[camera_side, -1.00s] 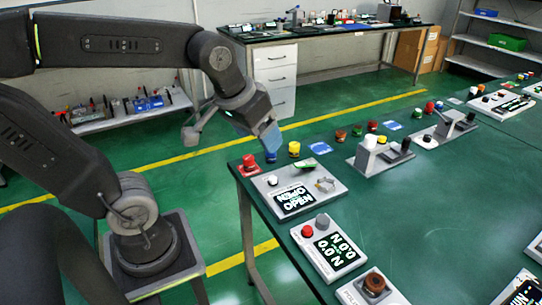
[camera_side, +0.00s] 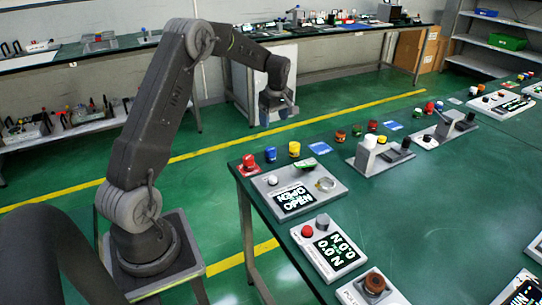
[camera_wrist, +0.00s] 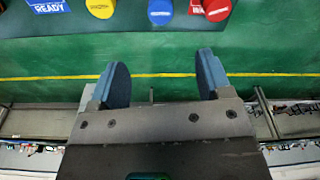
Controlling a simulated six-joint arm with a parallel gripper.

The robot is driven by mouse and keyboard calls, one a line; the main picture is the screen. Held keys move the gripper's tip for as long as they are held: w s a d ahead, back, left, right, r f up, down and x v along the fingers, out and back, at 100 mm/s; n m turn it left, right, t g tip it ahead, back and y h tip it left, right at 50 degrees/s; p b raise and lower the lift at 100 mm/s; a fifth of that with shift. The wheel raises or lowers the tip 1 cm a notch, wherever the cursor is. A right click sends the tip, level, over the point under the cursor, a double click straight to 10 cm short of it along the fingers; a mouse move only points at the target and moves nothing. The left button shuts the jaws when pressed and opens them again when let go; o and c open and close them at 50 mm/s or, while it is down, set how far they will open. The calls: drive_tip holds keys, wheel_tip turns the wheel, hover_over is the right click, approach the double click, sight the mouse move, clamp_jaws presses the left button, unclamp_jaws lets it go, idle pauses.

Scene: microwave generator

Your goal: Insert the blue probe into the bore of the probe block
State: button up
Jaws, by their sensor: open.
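My gripper (camera_side: 278,112) is in the air beyond the table's edge, above and apart from the cylinders. In the wrist view its two blue fingers (camera_wrist: 162,75) are apart with nothing between them. I cannot tell for sure which fixture is the probe block; a grey panel (camera_side: 266,189) close by carries a round ring (camera_side: 326,184).
A red cylinder (camera_side: 249,162) and a yellow cylinder (camera_side: 294,149) flank the blue one closely. A blue label (camera_side: 320,148) lies to the right. The table's right middle is clear.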

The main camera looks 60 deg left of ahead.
hover_over(271, 149)
wheel_tip(271, 149, down, 8)
drive_tip(key=shift+w+d+f, duration=0.1)
drive_tip(key=shift+d, duration=0.05)
drive_tip(key=shift+f, duration=2.85)
drive_tip(key=shift+c, duration=0.2)
drive_tip(key=c, duration=1.1)
